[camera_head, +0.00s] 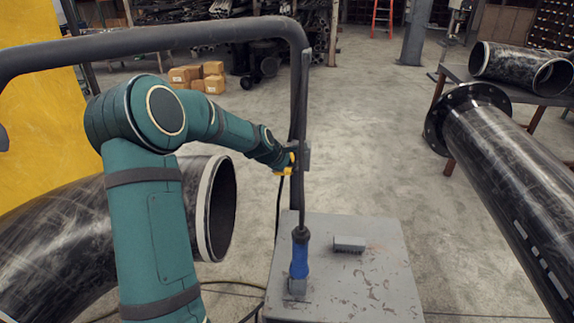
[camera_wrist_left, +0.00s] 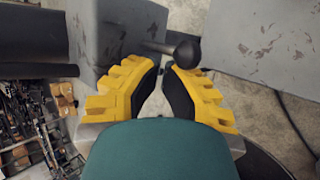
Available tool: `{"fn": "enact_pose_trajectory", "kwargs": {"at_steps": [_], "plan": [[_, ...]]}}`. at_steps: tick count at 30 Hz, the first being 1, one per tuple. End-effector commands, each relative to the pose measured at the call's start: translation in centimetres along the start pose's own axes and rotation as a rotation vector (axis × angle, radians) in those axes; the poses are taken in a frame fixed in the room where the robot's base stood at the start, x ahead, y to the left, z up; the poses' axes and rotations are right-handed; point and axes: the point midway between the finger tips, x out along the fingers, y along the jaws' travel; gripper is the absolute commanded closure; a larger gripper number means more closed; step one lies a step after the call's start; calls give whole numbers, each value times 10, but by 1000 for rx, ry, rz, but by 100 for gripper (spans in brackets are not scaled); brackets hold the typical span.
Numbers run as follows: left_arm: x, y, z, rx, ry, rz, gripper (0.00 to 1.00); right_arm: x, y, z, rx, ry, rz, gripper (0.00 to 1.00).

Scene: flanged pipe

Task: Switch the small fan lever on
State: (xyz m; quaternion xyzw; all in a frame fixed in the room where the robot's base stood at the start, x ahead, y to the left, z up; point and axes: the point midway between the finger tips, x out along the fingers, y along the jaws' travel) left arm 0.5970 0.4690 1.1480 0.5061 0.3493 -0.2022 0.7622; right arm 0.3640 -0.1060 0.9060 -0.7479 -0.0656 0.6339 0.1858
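The small fan lever (camera_wrist_left: 185,51) shows in the left wrist view as a thin dark rod with a round black knob. It sticks out to the right from a grey box (camera_wrist_left: 103,30). In the head view a small grey box (camera_head: 305,156) sits on the dark upright post, and the lever cannot be made out. My left gripper (camera_head: 287,166) is at this box. In the left wrist view its yellow fingers (camera_wrist_left: 163,78) are apart with nothing between them. The knob is just beyond the right fingertip; contact cannot be told. My right gripper is not in view.
A dark tubular frame (camera_head: 170,35) arches over my left arm. A grey platform (camera_head: 390,262) below carries a blue-handled tool (camera_head: 299,258) and a small grey block (camera_head: 349,244).

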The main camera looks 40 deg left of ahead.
Motion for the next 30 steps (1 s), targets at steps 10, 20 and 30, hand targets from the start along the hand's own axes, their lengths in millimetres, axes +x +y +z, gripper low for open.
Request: {"fn": "enact_pose_trajectory", "kwargs": {"at_steps": [10,20,30], "plan": [[-8,7,5,1,-3,0,100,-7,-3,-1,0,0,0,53],[-12,10,7,2,-5,-1,100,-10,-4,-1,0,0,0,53],[-22,18,9,3,-6,-1,100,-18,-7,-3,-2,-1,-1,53]]}}
